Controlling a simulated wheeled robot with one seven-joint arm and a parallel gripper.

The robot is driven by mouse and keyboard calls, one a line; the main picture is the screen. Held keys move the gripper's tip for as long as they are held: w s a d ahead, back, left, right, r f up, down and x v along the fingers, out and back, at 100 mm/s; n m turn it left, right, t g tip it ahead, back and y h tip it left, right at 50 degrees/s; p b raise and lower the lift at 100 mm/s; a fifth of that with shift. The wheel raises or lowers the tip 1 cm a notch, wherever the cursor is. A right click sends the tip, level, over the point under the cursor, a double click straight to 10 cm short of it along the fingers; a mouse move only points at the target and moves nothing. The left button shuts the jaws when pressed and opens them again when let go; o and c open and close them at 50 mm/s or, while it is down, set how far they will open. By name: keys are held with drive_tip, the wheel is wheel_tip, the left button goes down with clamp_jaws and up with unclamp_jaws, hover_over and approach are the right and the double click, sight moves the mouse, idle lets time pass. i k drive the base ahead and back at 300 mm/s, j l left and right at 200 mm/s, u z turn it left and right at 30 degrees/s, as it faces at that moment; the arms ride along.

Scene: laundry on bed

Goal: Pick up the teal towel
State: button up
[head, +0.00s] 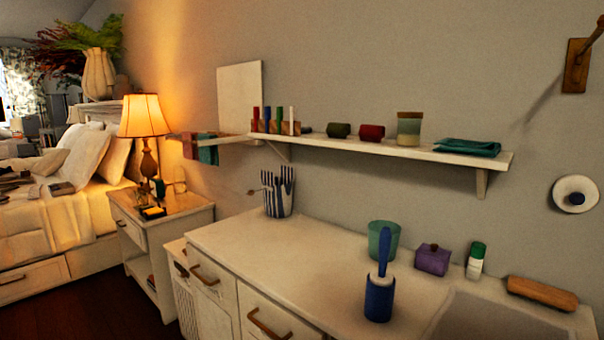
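A folded teal towel (468,147) lies flat near the right end of a white wall shelf (345,146), above the counter. Another teal cloth (208,153) hangs at the left end of the shelf, beside a reddish cloth (189,150). My gripper is not in view.
On the shelf, a jar (409,128), a red roll (371,132) and a dark green roll (339,130) stand left of the folded towel. The counter (310,262) below holds a blue brush (379,298), a teal cup (383,246) and a purple box (432,261). Its middle is clear.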

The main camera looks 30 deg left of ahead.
sight(209, 154)
drive_tip(key=u, duration=1.4)
drive_tip(key=l+z, duration=0.25)
drive_tip(key=l, duration=0.3)
drive_tip(key=l+z, duration=0.3)
drive_tip(key=l, duration=0.2)
drive_tip(key=i+l+z, duration=0.1)
drive_tip(key=l+z, duration=0.15)
drive_tip(key=l, duration=0.3)
drive_tip(key=i+j, duration=0.25)
drive_tip(key=j, duration=0.35)
drive_tip(key=i+j, duration=0.2)
drive_tip(key=j, duration=0.4)
drive_tip(key=i+j, duration=0.25)
drive_tip(key=j, duration=0.35)
drive_tip(key=i+j, duration=0.25)
drive_tip(key=j, duration=0.35)
drive_tip(key=i+j, duration=0.2)
drive_tip(key=j, duration=0.4)
drive_tip(key=i+j+u, duration=0.1)
drive_tip(key=i+j, duration=0.15)
drive_tip(key=j, duration=0.3)
drive_tip(key=i+j, duration=0.25)
drive_tip(key=j, duration=0.35)
drive_tip(key=i+j, duration=0.25)
drive_tip(key=j, duration=0.35)
